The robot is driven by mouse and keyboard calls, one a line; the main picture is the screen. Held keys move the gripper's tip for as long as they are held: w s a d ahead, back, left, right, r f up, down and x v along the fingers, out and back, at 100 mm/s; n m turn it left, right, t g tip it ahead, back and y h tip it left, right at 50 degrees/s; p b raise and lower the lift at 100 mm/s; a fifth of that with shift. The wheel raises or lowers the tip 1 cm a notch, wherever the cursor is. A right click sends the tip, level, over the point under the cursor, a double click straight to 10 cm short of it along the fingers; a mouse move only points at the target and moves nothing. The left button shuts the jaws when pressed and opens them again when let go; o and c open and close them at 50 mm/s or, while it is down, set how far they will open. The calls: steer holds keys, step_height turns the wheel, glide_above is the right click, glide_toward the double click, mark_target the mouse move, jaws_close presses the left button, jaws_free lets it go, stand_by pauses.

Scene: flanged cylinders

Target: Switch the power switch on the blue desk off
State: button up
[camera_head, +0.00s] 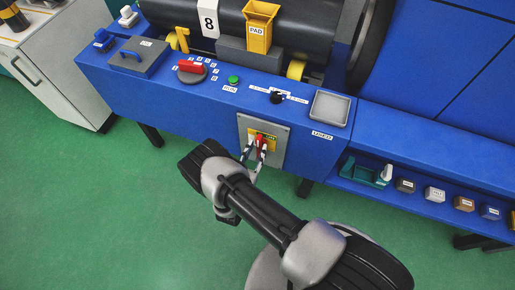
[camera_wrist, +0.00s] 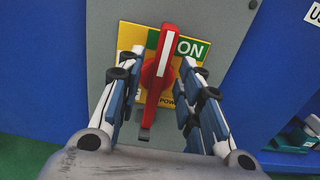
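The power switch has a red rotary handle (camera_wrist: 157,75) on a yellow plate (camera_wrist: 130,38), fixed to a grey panel on the front of the blue desk (camera_head: 190,110). The handle stands nearly upright, its top leaning slightly right, beside the green ON label (camera_wrist: 192,48). Part of the lower lettering is hidden by the handle and my fingers. In the head view the red handle (camera_head: 262,141) is partly covered by my gripper (camera_head: 255,153). In the wrist view my gripper (camera_wrist: 161,67) is open, one finger on each side of the handle, with gaps visible on both sides.
A shelf (camera_head: 420,203) with several small blocks is at right. The green floor at left is clear.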

steer(key=shift+x, duration=0.8)
steer(key=shift+c, duration=0.3)
jaws_close()
